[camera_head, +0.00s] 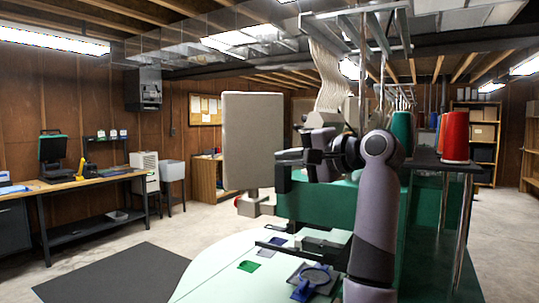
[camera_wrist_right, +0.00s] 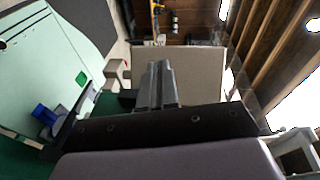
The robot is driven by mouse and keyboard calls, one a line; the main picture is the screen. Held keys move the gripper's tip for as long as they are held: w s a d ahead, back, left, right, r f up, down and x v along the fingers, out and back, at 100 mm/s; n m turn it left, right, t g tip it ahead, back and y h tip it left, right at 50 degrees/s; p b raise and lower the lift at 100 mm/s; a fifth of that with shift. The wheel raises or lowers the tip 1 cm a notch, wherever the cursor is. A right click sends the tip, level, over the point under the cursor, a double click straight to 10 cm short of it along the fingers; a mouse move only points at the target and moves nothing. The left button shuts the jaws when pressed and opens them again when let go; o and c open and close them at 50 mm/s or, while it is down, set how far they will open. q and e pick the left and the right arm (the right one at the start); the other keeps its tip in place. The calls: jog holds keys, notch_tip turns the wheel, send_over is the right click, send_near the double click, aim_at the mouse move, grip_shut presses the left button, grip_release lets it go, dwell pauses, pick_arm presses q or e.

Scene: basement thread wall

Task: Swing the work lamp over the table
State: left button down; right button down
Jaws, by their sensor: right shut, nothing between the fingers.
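I cannot pick out a clear work lamp in either view. A flat beige panel (camera_head: 253,140) stands upright beyond my right gripper, with a small red part and pale bracket below it; I cannot tell what it is. It also fills the middle of the right wrist view (camera_wrist_right: 195,68). My right gripper (camera_head: 283,172) is just right of the panel, its fingers partly hidden. In the wrist view its fingers (camera_wrist_right: 160,80) are together and empty, pointing toward the panel; contact cannot be told. The pale green table (camera_head: 215,268) lies below. My left gripper is not in view.
A blue hoop-like item (camera_head: 313,280) and a green patch (camera_head: 249,266) lie on the table. A green machine body (camera_head: 315,205) stands behind my right arm. Red (camera_head: 455,135) and green thread cones stand on a dark shelf at right. Open floor (camera_head: 205,222) lies at left.

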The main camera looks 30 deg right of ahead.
jog(key=shift+w+a+f+p, duration=0.15)
jog(key=shift+w+a, duration=0.1)
jog(key=shift+a, duration=0.35)
jog(key=shift+w+a+f+p, duration=0.1)
jog(key=shift+w+a, duration=0.1)
jog(key=shift+a, duration=0.35)
jog(key=shift+w+a+f+p, duration=0.15)
jog(key=shift+w+a, duration=0.1)
jog(key=shift+a, duration=0.35)
dwell(0.3)
